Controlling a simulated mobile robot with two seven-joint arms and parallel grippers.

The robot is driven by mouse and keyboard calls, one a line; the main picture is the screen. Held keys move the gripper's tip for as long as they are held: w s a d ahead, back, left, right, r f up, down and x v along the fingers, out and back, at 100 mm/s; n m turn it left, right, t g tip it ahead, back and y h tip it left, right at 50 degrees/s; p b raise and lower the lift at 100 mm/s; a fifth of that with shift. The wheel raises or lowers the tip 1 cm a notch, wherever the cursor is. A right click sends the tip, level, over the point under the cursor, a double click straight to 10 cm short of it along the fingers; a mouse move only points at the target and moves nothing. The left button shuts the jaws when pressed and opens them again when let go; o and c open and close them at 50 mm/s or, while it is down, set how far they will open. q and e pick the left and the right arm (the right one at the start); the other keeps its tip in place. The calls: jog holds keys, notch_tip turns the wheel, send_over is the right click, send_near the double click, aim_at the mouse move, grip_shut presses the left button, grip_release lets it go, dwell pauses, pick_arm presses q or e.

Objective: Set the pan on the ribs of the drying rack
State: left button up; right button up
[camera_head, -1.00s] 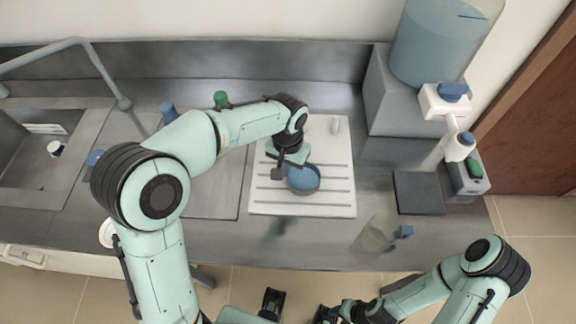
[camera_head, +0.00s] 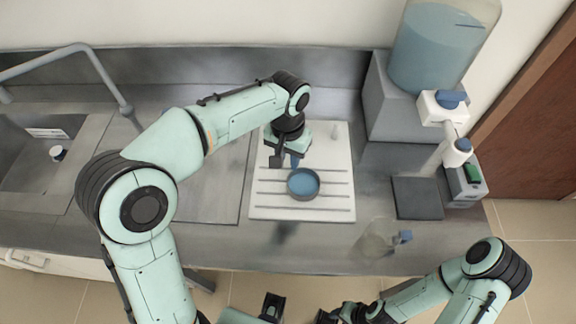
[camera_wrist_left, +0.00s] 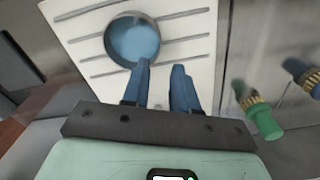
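The pan (camera_head: 303,184) is a round dark-rimmed dish with a blue inside. It sits level on the ribbed front part of the white drying rack (camera_head: 335,208). In the left wrist view the pan (camera_wrist_left: 134,38) lies across the rack's dark ribs. My left gripper (camera_head: 295,161) is just behind the pan. My right gripper (camera_head: 328,315) is at the bottom edge, mostly cut off.
A sink (camera_head: 35,165) with a tap is at the left. A large blue-filled tank (camera_head: 432,45), a dispenser (camera_head: 468,180) and a dark plate (camera_head: 418,198) stand at the right. A clear beaker-like vessel (camera_head: 376,240) is near the front edge.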

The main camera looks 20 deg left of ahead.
pick_arm(q)
notch_tip(320, 180, up, 5)
jog(key=shift+p, duration=0.35)
dwell(0.4)
